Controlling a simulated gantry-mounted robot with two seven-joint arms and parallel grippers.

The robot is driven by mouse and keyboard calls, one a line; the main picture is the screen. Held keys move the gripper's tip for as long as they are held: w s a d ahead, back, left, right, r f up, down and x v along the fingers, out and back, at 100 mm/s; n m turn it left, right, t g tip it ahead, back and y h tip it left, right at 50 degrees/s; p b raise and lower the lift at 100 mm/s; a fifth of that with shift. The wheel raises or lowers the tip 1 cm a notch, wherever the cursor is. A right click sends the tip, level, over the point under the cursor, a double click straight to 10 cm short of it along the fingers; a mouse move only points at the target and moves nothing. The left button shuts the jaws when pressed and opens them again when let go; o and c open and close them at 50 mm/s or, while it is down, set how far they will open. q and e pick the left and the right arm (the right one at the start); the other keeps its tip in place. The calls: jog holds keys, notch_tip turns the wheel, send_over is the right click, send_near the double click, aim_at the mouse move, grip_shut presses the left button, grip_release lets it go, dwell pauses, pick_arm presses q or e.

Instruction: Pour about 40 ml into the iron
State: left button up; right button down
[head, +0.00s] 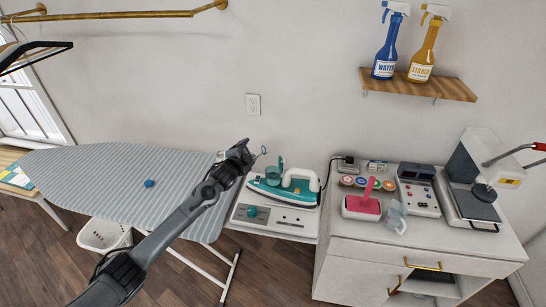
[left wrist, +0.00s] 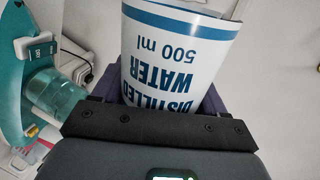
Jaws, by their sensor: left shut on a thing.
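The teal and white iron (head: 284,188) rests on a white base with a dial, right of the ironing board. A clear teal cup-like part (head: 274,168) rises at its left end. In the left wrist view the iron (left wrist: 14,70) and the clear teal part (left wrist: 56,92) show at the left. My left gripper (head: 246,153) is above and left of the iron. It is shut on a white container (left wrist: 185,58) marked "Distilled Water 500 ml", its lettering upside down in the left wrist view. The container's water level is hidden. My right gripper is not in view.
The striped ironing board (head: 100,170) fills the left, with a blue ball-like thing (head: 149,183) on it. A white cabinet (head: 375,250) at right holds a pink-handled tool (head: 362,203), a clear jug (head: 395,217) and a press (head: 470,200). Spray bottles (head: 389,45) stand on a shelf above.

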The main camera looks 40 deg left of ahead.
pick_arm(q)
jog(key=shift+w+d+f+n, duration=0.15)
jog(key=shift+d+f+n, duration=0.1)
jog(key=shift+f+n, duration=0.4)
jog(key=shift+d+f+n+t+h, duration=0.2)
jog(key=shift+f+n+t+h, duration=0.15)
jog(key=shift+f+t, duration=0.1)
jog(key=r, duration=0.1)
jog(key=n+p, duration=0.1)
jog(key=d+r+p, duration=0.1)
jog(key=shift+w+r, duration=0.25)
jog(key=shift+r, duration=0.1)
jog(key=shift+w+d+r+n+t+h+p, duration=0.15)
jog(key=shift+n+t+h+p, duration=0.15)
jog(key=shift+n, duration=0.6)
jog(key=shift+f+n+b, duration=0.45)
jog(key=shift+f+n, duration=0.15)
jog(key=shift+f, duration=0.1)
jog(key=shift+a+r+n+t+p, duration=0.25)
jog(key=shift+r+n+t+p, duration=0.35)
jog(key=shift+n, duration=0.5)
jog(key=shift+r+n+h+p, duration=0.25)
jog(key=shift+r+n+p, duration=0.15)
jog(key=shift+r+n, duration=0.3)
jog(key=shift+r+n+t, duration=0.35)
jog(key=shift+r+n, duration=0.15)
jog(key=shift+n, duration=0.4)
